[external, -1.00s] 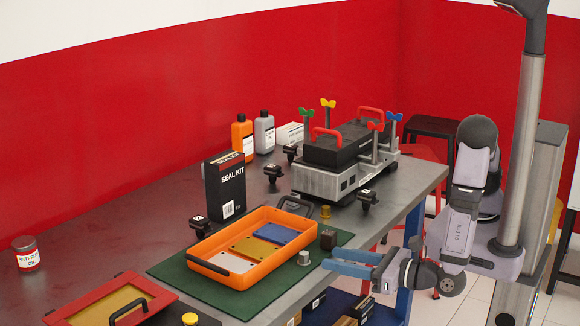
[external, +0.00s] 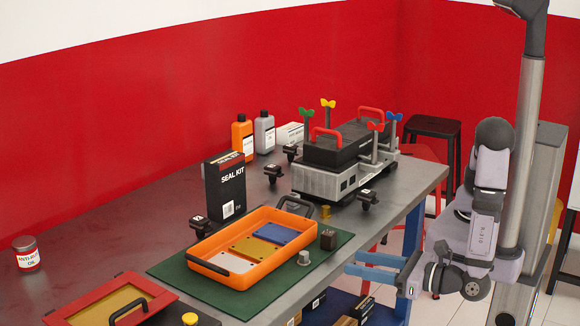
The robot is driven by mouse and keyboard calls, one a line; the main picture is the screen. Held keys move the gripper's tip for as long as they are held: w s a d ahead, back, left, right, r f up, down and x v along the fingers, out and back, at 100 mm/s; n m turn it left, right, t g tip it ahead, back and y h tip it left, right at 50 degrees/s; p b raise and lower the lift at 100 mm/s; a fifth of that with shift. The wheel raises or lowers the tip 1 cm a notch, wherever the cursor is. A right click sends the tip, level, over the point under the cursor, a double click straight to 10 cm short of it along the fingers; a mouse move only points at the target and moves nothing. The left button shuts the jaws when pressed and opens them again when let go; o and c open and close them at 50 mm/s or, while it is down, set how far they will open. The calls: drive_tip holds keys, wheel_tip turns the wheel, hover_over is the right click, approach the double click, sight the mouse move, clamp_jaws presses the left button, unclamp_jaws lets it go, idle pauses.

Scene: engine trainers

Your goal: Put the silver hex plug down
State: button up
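The silver hex plug (external: 304,258) stands on the green mat (external: 268,300), just right of the orange tray (external: 212,276). My gripper (external: 352,262) is off to the right of the mat, past the bench's front edge. Its two blue fingers point left toward the plug, with a gap between them and nothing held. The gripper is apart from the plug.
A dark plug (external: 328,240) and a brass plug (external: 325,211) stand near the silver one. The tray holds silver, yellow and blue plates. A black seal kit box (external: 225,187) and the engine trainer (external: 335,165) stand behind.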

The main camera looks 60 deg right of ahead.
drive_tip(key=w+d+r+m+g+h+p, duration=0.1)
drive_tip(key=w+d+r+m+h+p, duration=0.25)
drive_tip(key=w+r, duration=0.4)
drive_tip(key=w+d+r+m+g+h+p, duration=0.1)
drive_tip(key=w+d+r+m+h+p, duration=0.25)
drive_tip(key=w+r+p, duration=0.35)
drive_tip(key=n+g+y+b, duration=0.2)
drive_tip(key=n+g+y, duration=0.4)
drive_tip(key=n, duration=0.1)
approach(306, 251)
drive_tip(key=shift+w+a+f, duration=0.15)
drive_tip(key=shift+w+f, duration=0.3)
drive_tip(key=shift+w, duration=0.1)
drive_tip(key=shift+x, duration=3.7)
clamp_jaws()
